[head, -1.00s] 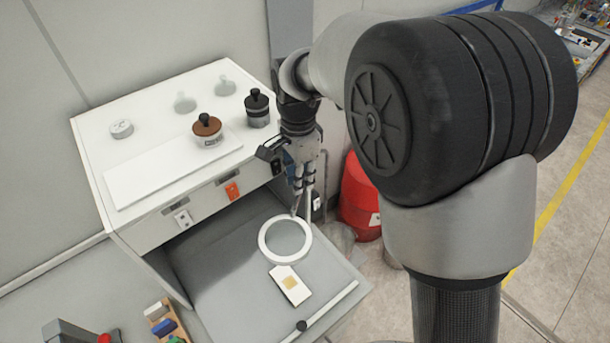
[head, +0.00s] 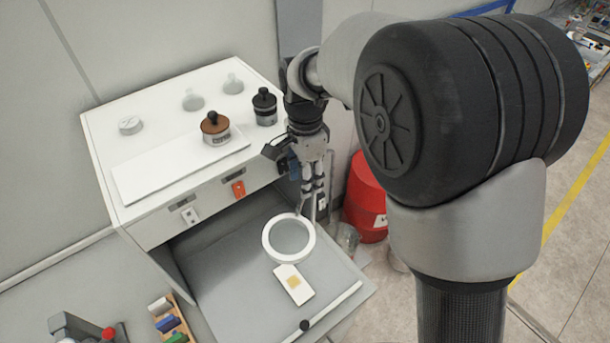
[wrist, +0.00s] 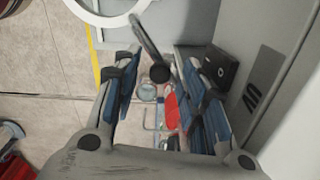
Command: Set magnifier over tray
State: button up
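The magnifier (head: 268,248), a white ring with a clear lens, lies over the grey pull-out surface in the head view. Its ring is partly cut off at the top of the wrist view (wrist: 88,16), where a dark handle (wrist: 146,42) runs down from it. A small white tray (head: 306,293) with a tan square lies just in front of the ring. My gripper (head: 310,212) points down at the ring's far right side. In the wrist view its fingers (wrist: 158,85) are apart, with the handle's dark end between them. Contact with the handle cannot be told.
The white cabinet (head: 120,222) stands behind, its top carrying a brown-lidded jar (head: 215,128), a black-lidded jar (head: 264,106) and a white board (head: 150,178). A red bin (head: 364,205) stands close to the right of my gripper. Coloured blocks (head: 170,322) sit at the lower left.

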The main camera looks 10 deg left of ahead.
jog(key=shift+r, duration=0.1)
notch_tip(320, 180, up, 12)
dwell(0.5)
jog(key=s+d+f+n+t+b, duration=0.1)
jog(key=s+d+f+n+b, duration=0.2)
jog(key=s+d+b, duration=0.3)
jog(key=s+d+f+n+t+b, duration=0.1)
jog(key=s+d+f+n+b, duration=0.15)
jog(key=s+d+b, duration=0.4)
jog(key=s+d+f+n+t+b, duration=0.2)
jog(key=s+d+f+n+b, duration=0.2)
jog(key=s+d+f, duration=0.4)
notch_tip(320, 180, down, 4)
jog(key=shift+s+d+f+n+t+b, duration=0.1)
jog(key=shift+s+d+n+t+b, duration=0.25)
jog(key=shift+s+n, duration=0.65)
jog(key=shift+s+a+m, duration=0.1)
jog(key=shift+s+m, duration=0.05)
jog(key=shift+m, duration=0.1)
